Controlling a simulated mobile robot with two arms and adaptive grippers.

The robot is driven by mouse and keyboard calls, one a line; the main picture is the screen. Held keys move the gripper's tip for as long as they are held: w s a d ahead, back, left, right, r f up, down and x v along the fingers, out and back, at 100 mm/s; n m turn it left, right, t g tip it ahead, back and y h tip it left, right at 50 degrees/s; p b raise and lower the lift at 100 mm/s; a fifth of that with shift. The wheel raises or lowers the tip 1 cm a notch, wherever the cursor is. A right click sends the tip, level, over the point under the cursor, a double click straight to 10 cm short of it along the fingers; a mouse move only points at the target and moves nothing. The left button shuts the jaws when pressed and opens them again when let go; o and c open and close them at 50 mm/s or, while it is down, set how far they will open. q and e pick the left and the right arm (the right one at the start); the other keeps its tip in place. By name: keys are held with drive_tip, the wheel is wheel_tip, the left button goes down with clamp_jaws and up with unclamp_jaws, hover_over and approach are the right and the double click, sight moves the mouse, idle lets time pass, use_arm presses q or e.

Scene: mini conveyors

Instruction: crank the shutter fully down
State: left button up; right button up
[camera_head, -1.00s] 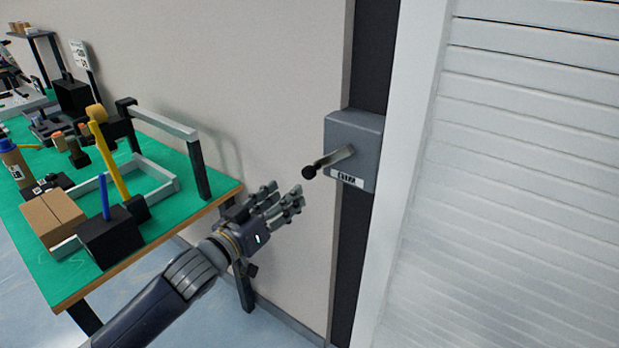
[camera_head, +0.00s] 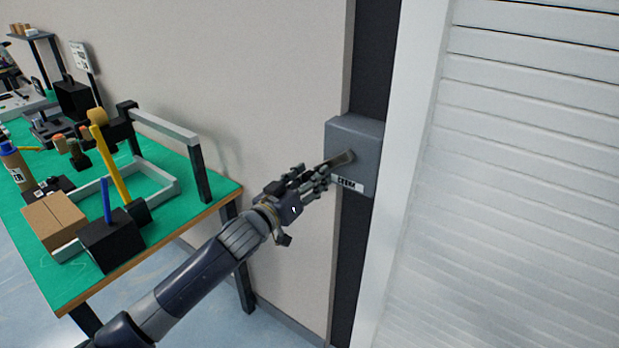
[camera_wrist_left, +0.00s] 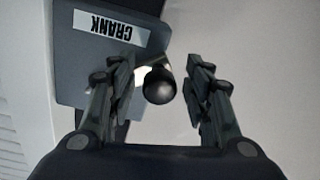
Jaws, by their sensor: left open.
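The grey crank box (camera_head: 361,133) is fixed on the dark post beside the shutter. Its metal crank arm (camera_head: 344,158) points left toward my left gripper (camera_head: 322,177). In the left wrist view, the black crank knob (camera_wrist_left: 159,86) sits between the open fingers of my left gripper (camera_wrist_left: 160,95), with a gap showing on each side. The crank box (camera_wrist_left: 75,60) with its CRANK label (camera_wrist_left: 112,26) is behind it. In the head view the fingers hide the knob. The white slatted shutter (camera_head: 530,150) fills the right side. My right gripper is out of view.
A green-topped workbench (camera_head: 60,285) stands at the left, with a cardboard box (camera_head: 54,220), black holders and a light frame (camera_head: 165,130) on it. Bare wall (camera_head: 270,80) lies between the bench and the crank box.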

use_arm(q)
clamp_jaws()
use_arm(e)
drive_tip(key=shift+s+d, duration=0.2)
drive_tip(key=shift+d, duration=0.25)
